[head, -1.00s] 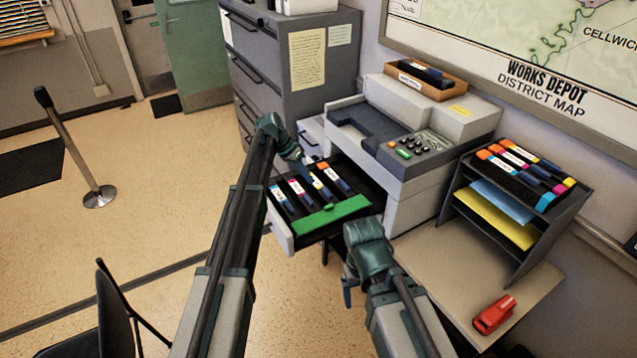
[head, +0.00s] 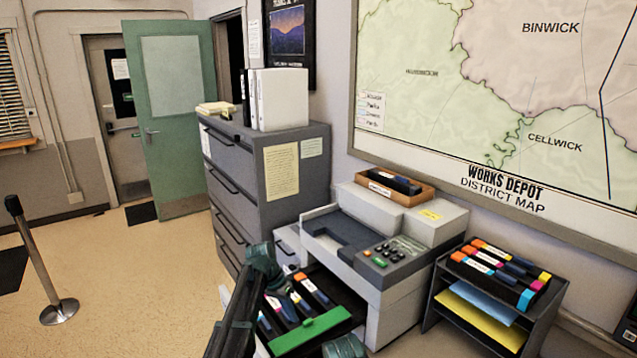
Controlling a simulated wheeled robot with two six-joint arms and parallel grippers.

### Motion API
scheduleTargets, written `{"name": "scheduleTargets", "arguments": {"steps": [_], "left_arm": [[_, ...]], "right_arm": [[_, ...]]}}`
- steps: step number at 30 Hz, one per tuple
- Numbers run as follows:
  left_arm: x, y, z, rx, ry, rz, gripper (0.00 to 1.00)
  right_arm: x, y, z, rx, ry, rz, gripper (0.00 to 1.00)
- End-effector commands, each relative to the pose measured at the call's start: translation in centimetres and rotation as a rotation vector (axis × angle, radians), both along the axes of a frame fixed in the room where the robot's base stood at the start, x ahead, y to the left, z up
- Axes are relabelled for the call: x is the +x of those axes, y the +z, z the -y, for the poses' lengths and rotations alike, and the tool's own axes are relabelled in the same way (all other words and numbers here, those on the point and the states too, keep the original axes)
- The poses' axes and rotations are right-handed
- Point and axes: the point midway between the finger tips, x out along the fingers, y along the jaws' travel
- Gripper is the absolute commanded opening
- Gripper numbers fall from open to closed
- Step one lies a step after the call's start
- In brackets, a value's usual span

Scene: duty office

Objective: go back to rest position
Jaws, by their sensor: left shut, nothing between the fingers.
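My left arm rises from the bottom edge, and its gripper (head: 286,288) hangs over the left side of an open printer drawer (head: 345,290). The gripper is shut and empty. It partly covers the coloured cartridges (head: 313,289) in the drawer, so I cannot tell whether it touches them. Only a top part of my right arm shows at the bottom edge, in front of the drawer; its fingers are out of the picture.
The drawer has a green strip (head: 310,332) along its front. The printer (head: 375,262) stands behind it. A dark rack (head: 441,291) with more cartridges and coloured paper is at right. A grey cabinet (head: 232,167) stands behind. Open floor and a post (head: 40,262) are at left.

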Motion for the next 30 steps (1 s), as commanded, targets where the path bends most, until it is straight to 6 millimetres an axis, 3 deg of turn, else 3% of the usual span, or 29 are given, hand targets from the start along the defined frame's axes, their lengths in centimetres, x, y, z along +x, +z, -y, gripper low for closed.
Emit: {"name": "scheduleTargets", "arguments": {"steps": [1, 3, 9, 12, 15, 18, 30], "left_arm": [[-5.6, -0.6, 1.7, 0.049, 0.011, -0.022, 0.00], [-10.6, -1.1, 3.1, 0.121, 0.040, -0.046, 0.00], [-22.8, -2.0, 4.3, 0.313, 0.132, -0.065, 0.00], [-26.9, -2.2, 4.0, 0.381, 0.173, -0.056, 0.00], [-29.3, -2.2, 3.6, 0.428, 0.203, -0.045, 0.00], [-30.4, -2.2, 3.4, 0.451, 0.219, -0.038, 0.00], [-30.4, -2.1, 3.4, 0.456, 0.225, -0.037, 0.00]], "right_arm": [[0.0, -0.3, 0.0, 0.000, 0.000, 0.000, 0.85], [0.0, -0.4, 0.0, 0.000, 0.000, 0.000, 0.85], [0.0, -0.8, 0.0, 0.000, 0.000, 0.000, 0.85], [0.0, -0.9, 0.0, 0.000, 0.000, 0.000, 0.85], [0.0, -1.0, 0.0, 0.000, 0.000, 0.000, 0.85], [0.0, -1.0, 0.0, 0.000, 0.000, 0.000, 0.85], [0.0, -1.0, 0.0, 0.000, 0.000, 0.000, 0.85]]}}
